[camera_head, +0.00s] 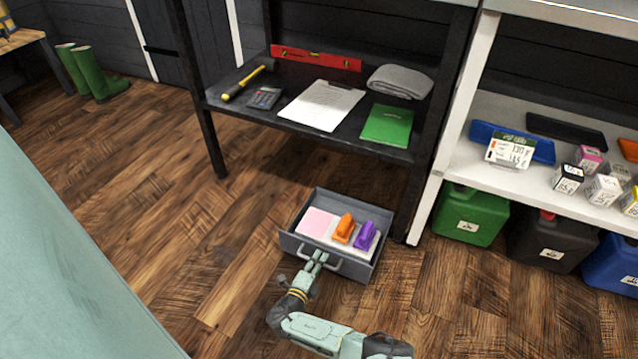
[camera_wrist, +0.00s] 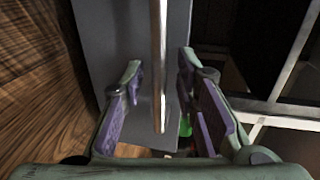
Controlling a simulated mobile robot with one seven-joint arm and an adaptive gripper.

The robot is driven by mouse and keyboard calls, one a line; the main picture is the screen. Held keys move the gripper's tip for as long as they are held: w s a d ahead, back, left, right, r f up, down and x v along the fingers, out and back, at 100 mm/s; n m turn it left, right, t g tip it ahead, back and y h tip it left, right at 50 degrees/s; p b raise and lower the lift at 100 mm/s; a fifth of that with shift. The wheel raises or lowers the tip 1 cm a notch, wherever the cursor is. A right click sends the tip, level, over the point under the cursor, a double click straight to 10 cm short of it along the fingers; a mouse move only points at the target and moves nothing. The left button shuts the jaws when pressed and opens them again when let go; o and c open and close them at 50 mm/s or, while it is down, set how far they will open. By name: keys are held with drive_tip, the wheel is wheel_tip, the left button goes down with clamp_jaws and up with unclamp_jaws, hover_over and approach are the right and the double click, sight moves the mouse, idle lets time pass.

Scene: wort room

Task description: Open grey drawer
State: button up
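The grey drawer (camera_head: 357,271) stands out below the dark shelf table in the head view, its inside open to view. It holds a pink pad (camera_head: 317,221), an orange object (camera_head: 344,228) and a purple object (camera_head: 365,236). Its metal bar handle (camera_head: 335,268) is on the front face. My gripper (camera_head: 317,257) is at the left part of this handle. In the wrist view the handle (camera_wrist: 159,60) runs between the two fingers of my gripper (camera_wrist: 162,85), with a gap on each side. The fingers are apart.
The dark table (camera_head: 235,98) above carries a hammer, a calculator, a clipboard, a green book and a grey cloth. A white shelf (camera_head: 510,176) stands to the right, with a green canister (camera_head: 470,215) and others below.

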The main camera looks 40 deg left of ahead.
clamp_jaws()
idle(0.6)
